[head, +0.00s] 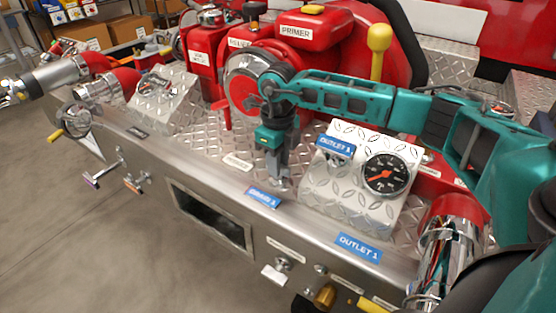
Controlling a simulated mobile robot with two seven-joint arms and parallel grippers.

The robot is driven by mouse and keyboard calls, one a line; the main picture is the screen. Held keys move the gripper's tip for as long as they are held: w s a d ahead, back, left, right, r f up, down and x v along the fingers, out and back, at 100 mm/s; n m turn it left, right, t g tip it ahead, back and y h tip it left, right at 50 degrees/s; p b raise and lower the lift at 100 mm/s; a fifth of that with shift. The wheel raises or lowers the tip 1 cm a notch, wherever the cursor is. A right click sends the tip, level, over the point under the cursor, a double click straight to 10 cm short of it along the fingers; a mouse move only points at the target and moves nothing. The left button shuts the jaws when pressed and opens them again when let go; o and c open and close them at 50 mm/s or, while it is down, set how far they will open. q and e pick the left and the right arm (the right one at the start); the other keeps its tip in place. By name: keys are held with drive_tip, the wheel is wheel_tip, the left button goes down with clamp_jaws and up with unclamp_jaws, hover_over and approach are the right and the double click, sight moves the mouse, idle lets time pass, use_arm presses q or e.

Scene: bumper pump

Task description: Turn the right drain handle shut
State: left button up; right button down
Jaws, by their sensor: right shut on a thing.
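My right gripper (279,183) points down at the edge of the metal panel, just above and right of a blue label reading DRAIN 1 (262,198). It is shut on a small metal part, which I take to be the drain handle. The fingers hide most of this part, so its angle cannot be told. My teal right arm reaches in from the right. My left gripper is not in view.
A tread-plate box with a black gauge (386,175) stands right of my gripper. A chrome outlet pipe (446,250) is at lower right. Below the label are a rectangular opening (209,216) and a white pull handle (274,275). Red pump parts (310,28) stand behind.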

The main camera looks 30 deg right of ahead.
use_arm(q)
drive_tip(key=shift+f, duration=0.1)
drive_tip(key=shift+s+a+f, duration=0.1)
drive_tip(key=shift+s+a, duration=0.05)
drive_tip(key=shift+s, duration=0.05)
use_arm(e)
drive_tip(key=c, duration=1.2)
unclamp_jaws()
drive_tip(key=shift+o, duration=0.2)
use_arm(q)
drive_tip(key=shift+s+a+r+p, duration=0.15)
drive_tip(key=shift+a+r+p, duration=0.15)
drive_tip(key=shift+p, duration=0.5)
use_arm(e)
wheel_tip(320, 180, up, 13)
